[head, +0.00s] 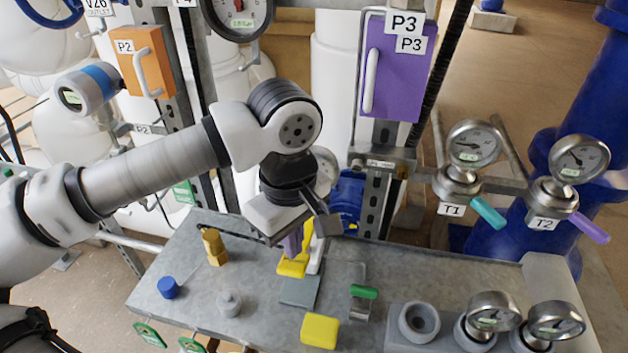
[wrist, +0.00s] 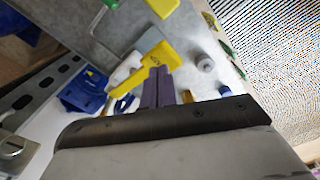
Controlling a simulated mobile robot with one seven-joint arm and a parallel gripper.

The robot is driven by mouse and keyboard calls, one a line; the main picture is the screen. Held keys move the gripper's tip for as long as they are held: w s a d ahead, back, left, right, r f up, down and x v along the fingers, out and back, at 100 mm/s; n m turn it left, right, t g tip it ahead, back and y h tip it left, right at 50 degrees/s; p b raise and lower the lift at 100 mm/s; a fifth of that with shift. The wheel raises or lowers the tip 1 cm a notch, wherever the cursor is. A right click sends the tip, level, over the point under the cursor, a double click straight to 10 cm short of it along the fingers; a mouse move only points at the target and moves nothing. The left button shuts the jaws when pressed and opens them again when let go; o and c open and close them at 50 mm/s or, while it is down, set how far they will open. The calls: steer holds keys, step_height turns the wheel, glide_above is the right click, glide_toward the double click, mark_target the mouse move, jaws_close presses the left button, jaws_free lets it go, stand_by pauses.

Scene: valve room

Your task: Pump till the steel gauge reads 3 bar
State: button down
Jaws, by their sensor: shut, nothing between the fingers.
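My gripper (head: 291,246) is shut and empty above the back of the grey bench, with its fingers pointing down. Its purple-grey fingers also show in the wrist view (wrist: 158,86). They are right beside a yellow lever-like part (head: 291,268) with dark marking, also in the wrist view (wrist: 150,64); I cannot tell whether they touch it. Several steel-cased gauges are in view: the T1 gauge (head: 474,144), the T2 gauge (head: 579,161), and two on the bench at right (head: 493,311) (head: 556,321). Their readings are too small to tell. No part is clearly identifiable as the pump.
A purple P3 box (head: 395,69) and an orange P2 box (head: 145,62) stand behind. A dark-rimmed gauge (head: 240,14) hangs above.

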mark_target(294, 264)
step_height(294, 264, down, 6)
steer(key=b, duration=0.5)
steer(key=shift+r+b, duration=0.2)
steer(key=shift+b, duration=0.1)
steer(key=shift+r+p, duration=1.7)
steer(key=shift+r, duration=1.1)
steer(key=shift+f, duration=0.2)
step_height(294, 264, down, 5)
steer(key=b, duration=0.5)
steer(key=shift+f, duration=0.1)
steer(key=shift+r+p, duration=1.55)
steer(key=shift+r, duration=1.3)
steer(key=shift+f, duration=0.25)
